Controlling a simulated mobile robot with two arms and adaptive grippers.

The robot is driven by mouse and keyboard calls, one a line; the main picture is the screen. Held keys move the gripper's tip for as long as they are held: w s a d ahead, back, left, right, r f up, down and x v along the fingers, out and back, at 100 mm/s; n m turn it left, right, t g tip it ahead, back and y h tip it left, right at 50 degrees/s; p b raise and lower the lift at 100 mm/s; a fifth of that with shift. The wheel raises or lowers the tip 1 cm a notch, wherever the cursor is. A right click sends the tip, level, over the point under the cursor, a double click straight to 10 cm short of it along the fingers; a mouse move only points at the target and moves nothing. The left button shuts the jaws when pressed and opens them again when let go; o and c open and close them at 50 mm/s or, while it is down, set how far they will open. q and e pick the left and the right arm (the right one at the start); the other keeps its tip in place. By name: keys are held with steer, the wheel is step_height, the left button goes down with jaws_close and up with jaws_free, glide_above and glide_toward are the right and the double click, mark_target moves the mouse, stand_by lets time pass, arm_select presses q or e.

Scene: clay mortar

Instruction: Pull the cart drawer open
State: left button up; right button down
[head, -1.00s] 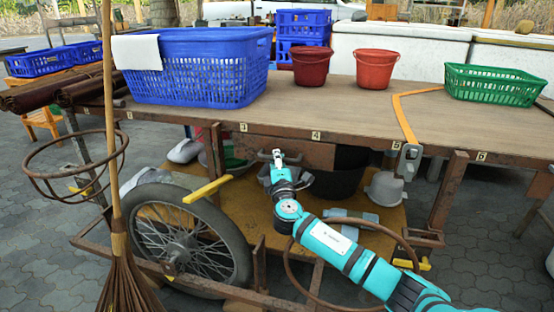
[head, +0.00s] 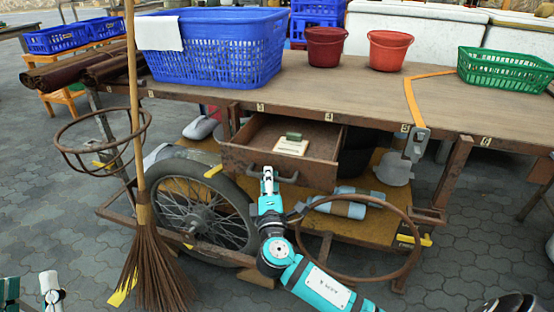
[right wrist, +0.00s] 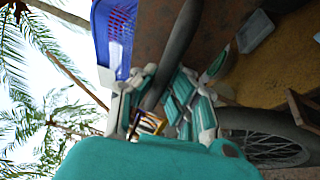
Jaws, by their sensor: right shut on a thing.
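The cart drawer (head: 265,165) is a rusty brown box standing out from under the cart's tabletop, open at the top. Inside it lie a pale flat item (head: 291,147) and a small dark green block (head: 294,136). A grey bar handle (head: 287,179) is on the drawer's front. My right gripper (head: 268,172) is shut on this handle. In the right wrist view the handle (right wrist: 181,45) runs between the fingers (right wrist: 165,90). My left gripper (head: 50,283) shows only partly at the lower left, away from the drawer; its jaws are unclear.
The wooden cart top (head: 340,105) carries a blue basket (head: 215,65), two red buckets (head: 326,47) and a green basket (head: 505,70). A broom (head: 150,255) and a spoked wheel (head: 200,210) stand left of the drawer. A rusty ring (head: 408,262) is at the right. Paving in front is open.

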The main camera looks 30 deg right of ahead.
arm_select(q)
steer(key=shift+w+d+f+g, duration=0.1)
steer(key=shift+w+f+g, duration=0.5)
steer(key=shift+f, duration=0.15)
arm_select(e)
steer(key=shift+s+a, duration=1.5)
steer(key=shift+a, duration=0.25)
steer(key=c, duration=1.3)
jaws_free()
steer(key=shift+c, duration=0.2)
steer(key=v, duration=1.2)
